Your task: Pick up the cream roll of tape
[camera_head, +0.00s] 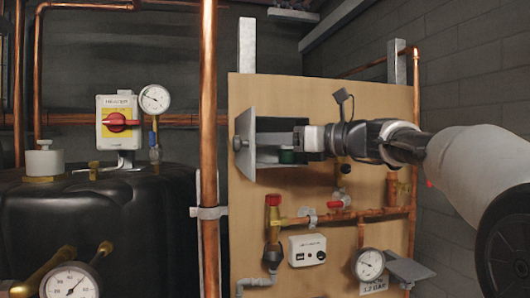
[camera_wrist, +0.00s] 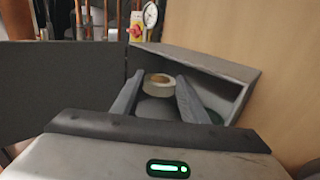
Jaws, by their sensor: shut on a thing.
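The cream roll of tape (camera_wrist: 158,79) shows in the wrist view between the two finger ends of my gripper (camera_wrist: 159,86), inside a grey open box (camera_wrist: 215,68). My gripper is shut on the roll. A grey rounded shape shows between the fingers, nearer than the roll; I cannot tell what it is. In the head view my gripper (camera_head: 299,139) reaches into the box (camera_head: 268,171) from the right. I cannot make out the cream roll there.
The box's grey door (camera_head: 245,143) stands open at its left. A dark green round thing (camera_head: 287,156) sits in the box below my gripper, and also shows in the wrist view (camera_wrist: 214,116). A copper pipe (camera_head: 208,120) stands left of the board. Valves (camera_head: 273,215) and pipes lie below.

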